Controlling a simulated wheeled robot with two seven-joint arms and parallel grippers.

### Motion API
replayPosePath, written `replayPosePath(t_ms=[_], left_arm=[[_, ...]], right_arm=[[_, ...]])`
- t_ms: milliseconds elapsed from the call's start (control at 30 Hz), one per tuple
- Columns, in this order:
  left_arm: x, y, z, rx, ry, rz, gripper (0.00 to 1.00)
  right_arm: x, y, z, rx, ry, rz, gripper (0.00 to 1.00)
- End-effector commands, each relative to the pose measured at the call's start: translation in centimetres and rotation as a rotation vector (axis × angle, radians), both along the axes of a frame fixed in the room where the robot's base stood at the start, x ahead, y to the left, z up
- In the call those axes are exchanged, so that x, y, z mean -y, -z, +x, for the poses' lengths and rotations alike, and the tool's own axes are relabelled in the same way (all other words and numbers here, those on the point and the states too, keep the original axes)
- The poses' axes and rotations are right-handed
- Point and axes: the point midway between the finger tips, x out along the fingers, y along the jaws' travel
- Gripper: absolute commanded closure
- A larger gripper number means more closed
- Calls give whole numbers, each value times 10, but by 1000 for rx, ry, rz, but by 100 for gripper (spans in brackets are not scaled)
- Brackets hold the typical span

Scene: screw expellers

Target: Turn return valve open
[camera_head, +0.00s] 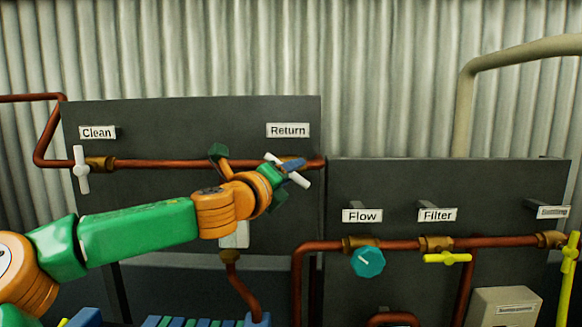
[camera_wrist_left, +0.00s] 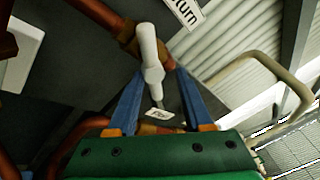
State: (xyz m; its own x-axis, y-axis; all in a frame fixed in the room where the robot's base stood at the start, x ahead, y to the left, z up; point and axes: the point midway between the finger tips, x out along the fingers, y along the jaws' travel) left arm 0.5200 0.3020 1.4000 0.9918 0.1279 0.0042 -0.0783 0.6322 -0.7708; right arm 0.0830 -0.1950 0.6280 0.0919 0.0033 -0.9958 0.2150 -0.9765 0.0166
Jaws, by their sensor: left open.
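The return valve has a white bar handle (camera_head: 302,182), on the copper pipe below the "Return" label (camera_head: 288,130). The handle slants down to the right in the head view. My left gripper (camera_head: 291,164) is at this handle and partly covers it. In the left wrist view the white handle (camera_wrist_left: 150,45) reaches between the two blue fingers of my left gripper (camera_wrist_left: 160,72). The fingers are apart, one on each side of the handle's lower end. I cannot tell whether either finger touches it. My right gripper is not in view.
The "Clean" valve (camera_head: 81,170) with an upright white handle is at the left of the same dark panel (camera_head: 200,120). A teal "Flow" knob (camera_head: 367,262), a yellow "Filter" handle (camera_head: 447,258) and another yellow handle (camera_head: 568,275) are at the lower right. Copper pipes run along the panels.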

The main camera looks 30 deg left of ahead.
Motion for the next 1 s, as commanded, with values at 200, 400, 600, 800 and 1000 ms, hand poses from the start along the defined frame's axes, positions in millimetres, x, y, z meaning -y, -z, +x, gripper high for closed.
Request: replayPosePath(t_ms=[200,400,600,800,1000], left_arm=[[-2,0,14,-1,0,0,50],[-2,1,15,-1,1,0,50],[-2,1,14,0,0,0,93],[-2,0,14,2,-1,0,100],[-2,0,14,14,-1,-13,100]], right_arm=[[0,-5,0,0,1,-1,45],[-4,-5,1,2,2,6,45],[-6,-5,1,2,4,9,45],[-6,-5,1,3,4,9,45],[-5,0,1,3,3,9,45]])
